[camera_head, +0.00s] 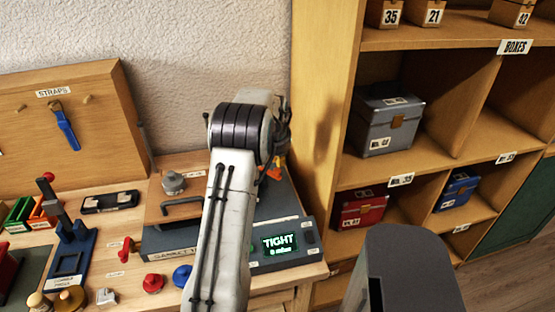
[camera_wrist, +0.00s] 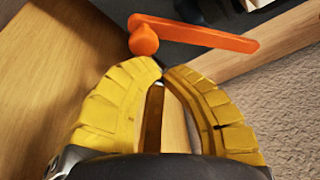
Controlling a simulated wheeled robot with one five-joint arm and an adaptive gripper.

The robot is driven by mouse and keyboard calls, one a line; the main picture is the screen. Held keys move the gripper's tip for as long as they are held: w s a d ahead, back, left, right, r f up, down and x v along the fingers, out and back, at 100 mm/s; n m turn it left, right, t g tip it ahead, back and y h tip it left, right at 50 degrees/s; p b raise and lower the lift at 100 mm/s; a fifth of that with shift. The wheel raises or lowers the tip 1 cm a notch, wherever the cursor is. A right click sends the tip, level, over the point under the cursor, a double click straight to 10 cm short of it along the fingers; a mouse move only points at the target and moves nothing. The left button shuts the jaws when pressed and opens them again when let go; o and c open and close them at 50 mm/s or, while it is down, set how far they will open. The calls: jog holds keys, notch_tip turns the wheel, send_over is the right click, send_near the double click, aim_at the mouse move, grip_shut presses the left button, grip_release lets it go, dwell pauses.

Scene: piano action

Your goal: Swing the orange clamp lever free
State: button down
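The orange clamp lever (camera_wrist: 200,33) lies across the top of the wrist view, with a round pivot knob at its left end and a long flat arm reaching right. In the head view a bit of orange (camera_head: 275,169) shows beside my arm, and the rest is hidden. My gripper (camera_wrist: 161,68) has yellow ribbed fingers whose tips come together just below the knob. Nothing shows between the tips. They appear apart from the lever, though the depth is hard to judge. A display (camera_head: 280,243) on the grey device (camera_head: 170,240) reads TIGHT.
A red knob (camera_head: 153,283) and a blue knob (camera_head: 182,275) stand at the bench front. A strap board (camera_head: 90,120) leans on the wall. A wooden shelf (camera_head: 410,166) with boxes stands at right, close to my arm.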

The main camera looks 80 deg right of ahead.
aim_at(273, 176)
jog(key=shift+a, duration=0.15)
jog(key=shift+w+a+b, duration=0.15)
jog(key=shift+a+b, duration=0.45)
jog(key=shift+b, duration=0.25)
jog(key=shift+w+a+b, duration=0.15)
jog(key=shift+a+b, duration=0.45)
jog(key=shift+b, duration=0.2)
jog(key=shift+w+a, duration=0.2)
jog(key=shift+a, duration=0.05)
jog(key=v, duration=1.2)
